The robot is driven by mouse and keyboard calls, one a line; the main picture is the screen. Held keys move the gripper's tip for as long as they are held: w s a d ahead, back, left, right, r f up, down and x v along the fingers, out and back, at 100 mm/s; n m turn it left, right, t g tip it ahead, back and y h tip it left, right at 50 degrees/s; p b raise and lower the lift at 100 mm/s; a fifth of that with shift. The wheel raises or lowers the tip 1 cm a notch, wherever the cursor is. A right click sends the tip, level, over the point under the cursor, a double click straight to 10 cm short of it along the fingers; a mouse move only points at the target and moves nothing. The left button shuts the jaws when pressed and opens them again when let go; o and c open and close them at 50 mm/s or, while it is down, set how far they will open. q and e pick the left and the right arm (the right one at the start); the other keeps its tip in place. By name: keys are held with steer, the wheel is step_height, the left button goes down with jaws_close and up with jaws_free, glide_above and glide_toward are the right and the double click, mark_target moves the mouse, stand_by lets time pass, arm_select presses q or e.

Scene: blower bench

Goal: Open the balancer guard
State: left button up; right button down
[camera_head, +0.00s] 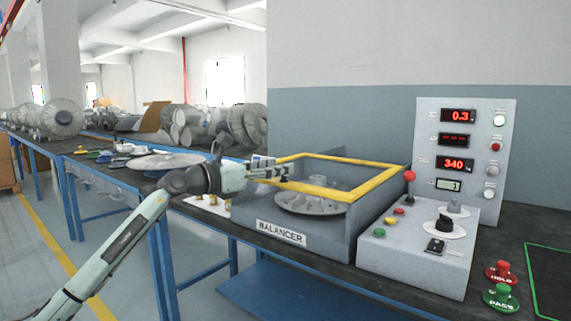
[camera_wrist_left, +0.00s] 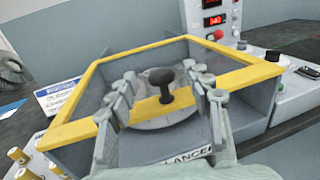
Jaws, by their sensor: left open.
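The balancer (camera_head: 330,228) is a grey box with a "BALANCER" label on its front. Its guard (camera_head: 375,183) is a yellow frame lying flat across the box top; it also shows in the left wrist view (camera_wrist_left: 240,75). A black knob (camera_wrist_left: 162,77) stands on the guard's near bar in the left wrist view. My left gripper (camera_head: 285,170) is at the guard's left side in the head view, hiding part of it. In the left wrist view its open fingers (camera_wrist_left: 160,92) lie either side of the knob, with visible gaps. Contact with the bar is unclear. My right gripper is not in view.
A grey rotor disc (camera_head: 310,203) sits inside the box. A control console (camera_head: 415,250) with buttons and a red-topped stalk adjoins at right, before an upright display panel (camera_head: 465,150). Brass cylinders (camera_wrist_left: 18,157) stand left of the box. Red and green stamps (camera_head: 501,298) stand front right.

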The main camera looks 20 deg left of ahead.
arm_select(q)
steer(key=shift+x, duration=1.35)
jaws_close()
